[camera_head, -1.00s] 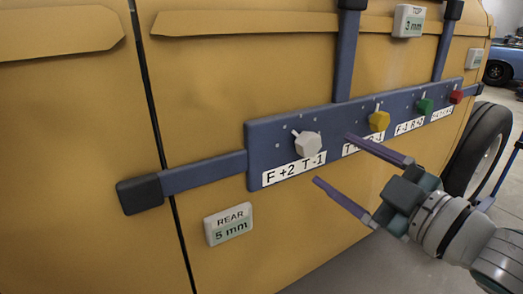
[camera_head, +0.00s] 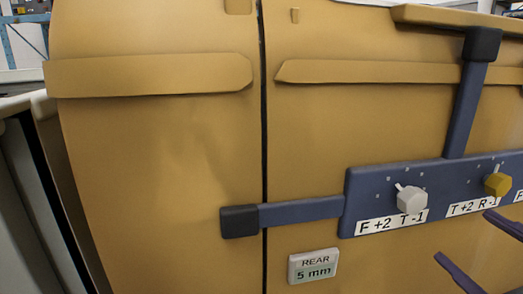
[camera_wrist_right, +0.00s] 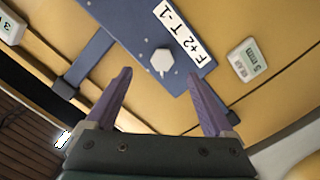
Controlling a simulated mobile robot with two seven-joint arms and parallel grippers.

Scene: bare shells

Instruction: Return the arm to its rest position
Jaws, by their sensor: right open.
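My right gripper (camera_head: 474,248) shows at the lower right of the head view, its two purple fingers spread apart with nothing between them. In the right wrist view its fingers (camera_wrist_right: 166,105) are wide open and empty, pointing toward the blue panel (camera_wrist_right: 140,45). The white knob (camera_wrist_right: 163,60) lies beyond the fingertips, apart from them. In the head view the white knob (camera_head: 411,199) sits on the blue panel (camera_head: 365,190), left of the gripper. The rest of my right arm is outside the head view. My left gripper is not in view.
The yellow body shell (camera_head: 170,150) fills most of the head view, with a dark vertical gap (camera_head: 264,130). A yellow knob (camera_head: 497,184) is on the panel. A REAR display reading 5 mm (camera_head: 313,266) sits below. A blue bar (camera_head: 300,211) with a black end runs left.

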